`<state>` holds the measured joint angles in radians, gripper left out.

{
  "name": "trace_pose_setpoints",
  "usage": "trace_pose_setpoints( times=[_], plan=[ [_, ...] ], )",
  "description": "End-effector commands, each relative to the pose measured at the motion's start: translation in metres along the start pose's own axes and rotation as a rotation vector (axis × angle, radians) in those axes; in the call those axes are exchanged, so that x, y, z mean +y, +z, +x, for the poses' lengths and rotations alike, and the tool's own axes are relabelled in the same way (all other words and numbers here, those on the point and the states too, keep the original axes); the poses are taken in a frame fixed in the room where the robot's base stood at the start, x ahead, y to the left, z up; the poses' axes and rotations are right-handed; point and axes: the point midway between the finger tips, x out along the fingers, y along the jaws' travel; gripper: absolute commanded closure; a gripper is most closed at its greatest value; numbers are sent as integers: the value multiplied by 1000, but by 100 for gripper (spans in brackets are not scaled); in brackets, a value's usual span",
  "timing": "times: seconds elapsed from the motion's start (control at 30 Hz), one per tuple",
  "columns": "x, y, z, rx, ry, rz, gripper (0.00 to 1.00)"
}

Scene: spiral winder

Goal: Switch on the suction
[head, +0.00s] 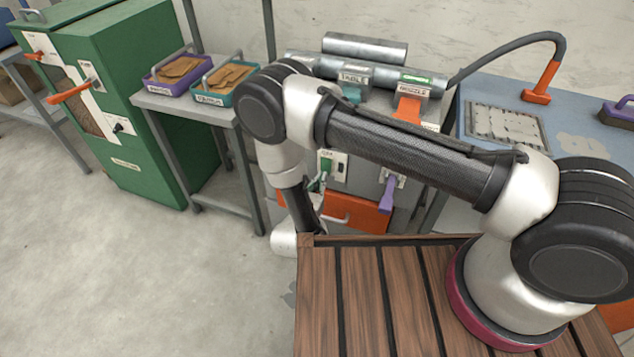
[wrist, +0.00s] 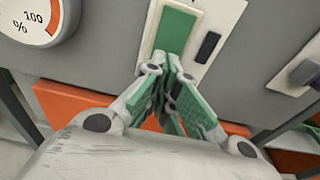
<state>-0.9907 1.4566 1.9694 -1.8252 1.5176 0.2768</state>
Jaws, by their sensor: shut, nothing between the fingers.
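A grey machine front (head: 360,182) carries a cream plate with a green switch (head: 326,164) and a small dark rectangle beside it. In the wrist view the green switch (wrist: 176,30) is large, and the dark rectangle (wrist: 208,46) is to its right. My gripper (wrist: 172,68) is shut and empty, with its green-padded fingertips at the lower end of the green switch. I cannot tell whether they touch it. In the head view my gripper (head: 322,181) is small and partly hidden by my arm. The plate's lettering is too small to read.
A gauge marked 100 % (wrist: 32,18) is left of the switch. A nozzle valve with an orange handle (head: 407,108) is above. A side table (head: 190,108) holds two trays.

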Motion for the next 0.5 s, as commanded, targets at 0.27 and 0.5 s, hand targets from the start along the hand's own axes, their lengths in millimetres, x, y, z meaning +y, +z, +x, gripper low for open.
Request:
trace_pose_setpoints(
  times=[0.27, 0.5],
  plan=[
    [-1, -1, 1, 0, 2, 0, 100],
    [-2, -2, 8, 0, -1, 0, 100]
  ],
)
